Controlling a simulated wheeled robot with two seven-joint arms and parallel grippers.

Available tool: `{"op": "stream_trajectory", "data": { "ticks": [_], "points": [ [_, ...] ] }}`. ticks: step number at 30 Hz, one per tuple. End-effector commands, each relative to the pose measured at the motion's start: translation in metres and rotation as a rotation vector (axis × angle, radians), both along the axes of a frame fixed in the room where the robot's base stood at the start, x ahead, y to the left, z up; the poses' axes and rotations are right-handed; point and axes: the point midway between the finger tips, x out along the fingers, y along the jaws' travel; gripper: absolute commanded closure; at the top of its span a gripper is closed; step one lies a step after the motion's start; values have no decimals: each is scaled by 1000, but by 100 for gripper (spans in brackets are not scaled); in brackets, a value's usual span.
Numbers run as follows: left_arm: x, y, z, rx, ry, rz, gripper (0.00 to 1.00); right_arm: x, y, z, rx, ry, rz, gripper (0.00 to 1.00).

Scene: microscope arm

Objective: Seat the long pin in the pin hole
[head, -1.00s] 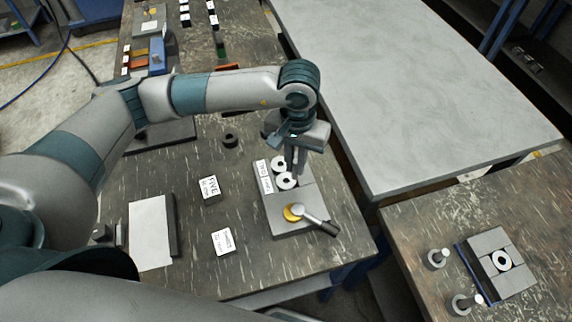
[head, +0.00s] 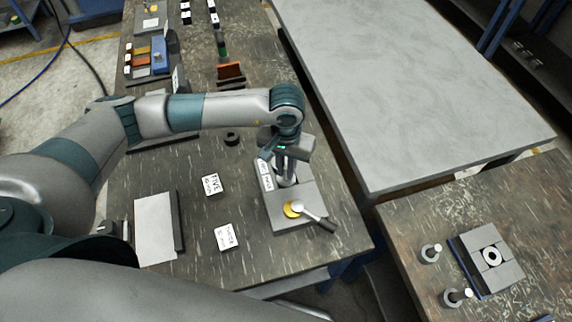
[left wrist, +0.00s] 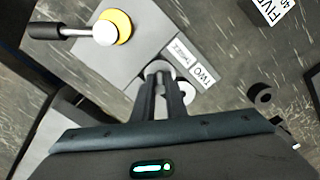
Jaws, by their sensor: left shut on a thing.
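My left gripper (head: 286,172) points down over the grey fixture block (head: 277,214), at its pale round rings. It is shut on a slim grey piece that looks like the long pin; the fingers hide most of it. In the left wrist view, the fingertips (left wrist: 156,92) are close together at a round grey-white top (left wrist: 158,70). One white ring (left wrist: 186,92) shows just beside them. I cannot tell whether the pin's lower end is inside a hole. My right gripper is not in view.
A black-handled lever (head: 313,214) with a yellow disc (head: 292,210) sits on the block near the gripper. A label strip (head: 265,175) edges it. Labelled cubes (head: 211,185) and a black ring (head: 232,138) lie left.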

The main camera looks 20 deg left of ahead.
Motion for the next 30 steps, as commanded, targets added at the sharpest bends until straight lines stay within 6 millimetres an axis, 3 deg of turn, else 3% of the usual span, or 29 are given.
{"op": "stream_trajectory", "data": {
  "ticks": [15,16,18,30],
  "points": [
    [0,0,-6,0,-1,-1,100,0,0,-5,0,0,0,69],
    [0,0,-6,0,-1,-1,83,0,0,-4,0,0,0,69],
    [0,0,-5,0,-1,-1,69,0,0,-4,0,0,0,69],
    [0,0,-3,0,0,0,69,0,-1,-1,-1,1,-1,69]
  ]
}}
